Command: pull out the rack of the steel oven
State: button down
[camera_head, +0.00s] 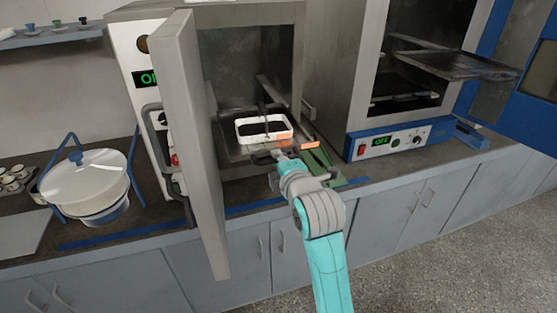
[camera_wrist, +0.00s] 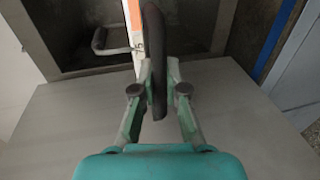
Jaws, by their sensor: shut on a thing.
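The steel oven (camera_head: 170,110) stands at the left of the bench with its door (camera_head: 205,150) swung wide open. Its rack (camera_head: 232,147) shows low in the opening, with a white-rimmed dark tray (camera_head: 263,128) with a raised handle on it. My gripper (camera_head: 279,153) is at the front of the rack, just outside the oven. In the wrist view my gripper (camera_wrist: 157,92) is shut on a dark upright bar (camera_wrist: 156,45), which seems to be part of the rack's front. The exact contact is partly hidden by the fingers in the head view.
A second oven (camera_head: 385,145) with a blue base stands open to the right, a shelf (camera_head: 450,62) jutting from it. A lidded white pot (camera_head: 85,185) in a blue stand is at left. Grey cabinets (camera_head: 230,260) are below the bench; floor is clear at lower right.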

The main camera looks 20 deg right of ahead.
jog(key=c, duration=1.2)
grip_release()
jog(key=s+r, duration=0.2)
jog(key=s, duration=0.9)
jog(key=shift+s, duration=0.3)
